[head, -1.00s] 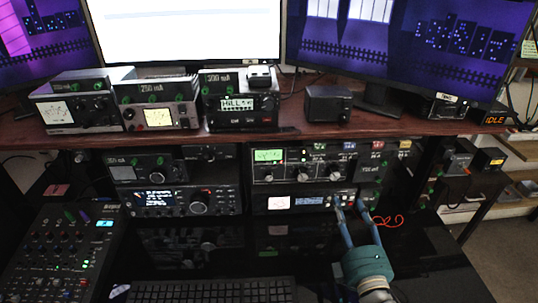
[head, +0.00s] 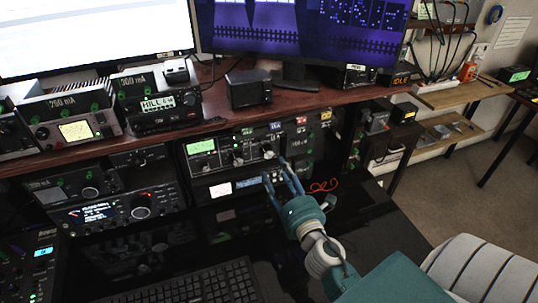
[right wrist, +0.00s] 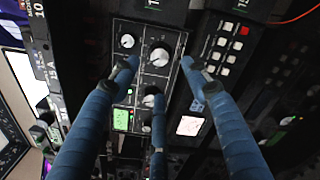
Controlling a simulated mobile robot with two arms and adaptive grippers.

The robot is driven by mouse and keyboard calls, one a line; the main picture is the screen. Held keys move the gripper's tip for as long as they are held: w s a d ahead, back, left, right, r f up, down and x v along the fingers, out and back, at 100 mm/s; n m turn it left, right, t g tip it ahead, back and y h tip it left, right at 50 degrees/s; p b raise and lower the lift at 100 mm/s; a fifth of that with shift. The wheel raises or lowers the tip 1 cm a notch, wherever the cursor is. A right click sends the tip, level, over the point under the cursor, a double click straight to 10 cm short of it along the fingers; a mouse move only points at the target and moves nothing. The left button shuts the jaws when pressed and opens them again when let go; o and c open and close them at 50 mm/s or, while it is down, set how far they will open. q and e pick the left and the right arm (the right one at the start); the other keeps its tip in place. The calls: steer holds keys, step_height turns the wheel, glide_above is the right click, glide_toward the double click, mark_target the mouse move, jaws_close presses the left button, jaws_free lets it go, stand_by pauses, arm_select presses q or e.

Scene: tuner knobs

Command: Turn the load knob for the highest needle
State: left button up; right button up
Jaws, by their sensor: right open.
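A black rack unit with a lit green meter (head: 201,147) and round knobs sits on the shelf under the desktop. Its large right knob (head: 268,152) is just up and left of my right gripper (head: 276,170). That gripper is open and empty, its blue fingers pointing at the panel. In the right wrist view a large knob (right wrist: 158,56) shows beyond the space between the fingers, with a smaller knob (right wrist: 127,41) to its left and another knob (right wrist: 152,100) behind a finger. Knob labels and the meter needle are too small to read. My left gripper is out of view.
Below is a unit with a white meter (head: 222,190). A radio (head: 100,208) stands to the left, above a keyboard (head: 205,284). Red wire (head: 322,186) lies right of the gripper. A striped chair (head: 482,270) is at lower right. Open floor lies beyond.

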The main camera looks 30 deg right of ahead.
mark_target(268, 155)
steer(key=p+x, duration=0.1)
steer(key=x, duration=0.6)
steer(key=shift+w+d, duration=0.1)
steer(key=shift+w, duration=0.25)
steer(key=c, duration=1.2)
steer(key=shift+o, duration=0.2)
steer(key=shift+m, duration=0.3)
steer(key=m, duration=0.4)
steer(key=shift+f+m, duration=0.1)
steer(key=shift+m, duration=0.2)
steer(key=m, duration=0.5)
steer(key=shift+p, duration=0.3)
steer(key=shift+m, duration=0.3)
